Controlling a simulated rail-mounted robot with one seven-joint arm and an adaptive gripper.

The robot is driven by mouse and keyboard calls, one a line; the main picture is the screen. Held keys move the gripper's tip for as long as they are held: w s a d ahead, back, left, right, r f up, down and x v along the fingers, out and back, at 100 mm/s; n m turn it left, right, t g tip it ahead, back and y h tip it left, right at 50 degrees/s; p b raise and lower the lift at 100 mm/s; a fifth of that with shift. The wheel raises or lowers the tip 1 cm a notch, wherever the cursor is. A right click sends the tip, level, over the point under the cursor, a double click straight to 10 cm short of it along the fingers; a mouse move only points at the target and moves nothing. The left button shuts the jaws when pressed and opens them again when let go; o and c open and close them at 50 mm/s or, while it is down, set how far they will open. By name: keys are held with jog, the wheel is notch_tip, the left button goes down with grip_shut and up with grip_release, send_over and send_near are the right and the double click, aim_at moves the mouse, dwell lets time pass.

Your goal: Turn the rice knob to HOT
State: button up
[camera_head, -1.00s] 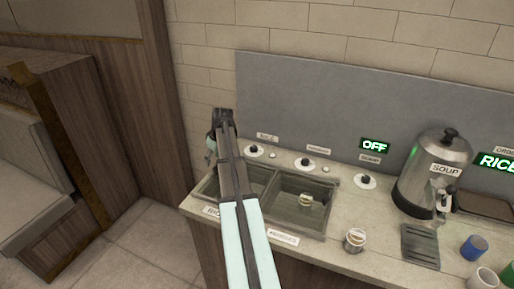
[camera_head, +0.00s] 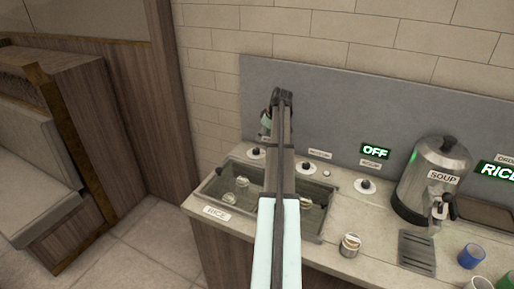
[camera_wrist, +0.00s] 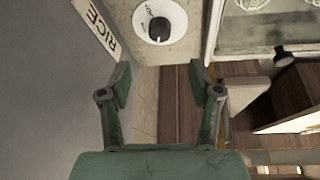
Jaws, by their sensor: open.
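The rice knob (camera_wrist: 159,28) is a black knob on a white round dial, with a RICE label (camera_wrist: 94,24) beside it in the wrist view. In the head view the leftmost dial (camera_head: 256,153) sits on the counter behind the left well. My gripper (camera_wrist: 161,80) is open and empty, its two green fingers wide apart. The knob shows beyond the fingertips, not between them, and no contact shows. In the head view my gripper (camera_head: 264,132) is just above the leftmost dial, partly hidden by my arm.
Sunken wells (camera_head: 212,184) holding small pale items lie in front of the dials. A middle dial (camera_head: 305,168) and a right dial (camera_head: 365,186) stand further right. A lit OFF sign (camera_head: 375,151) is on the grey backsplash (camera_head: 340,105). A soup urn (camera_head: 432,180) and cups stand at the right.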

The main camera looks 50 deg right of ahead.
aim_at(256, 150)
jog(key=p+x, duration=0.2)
jog(key=x, duration=0.9)
jog(key=shift+p, duration=0.35)
jog(key=c, duration=1.1)
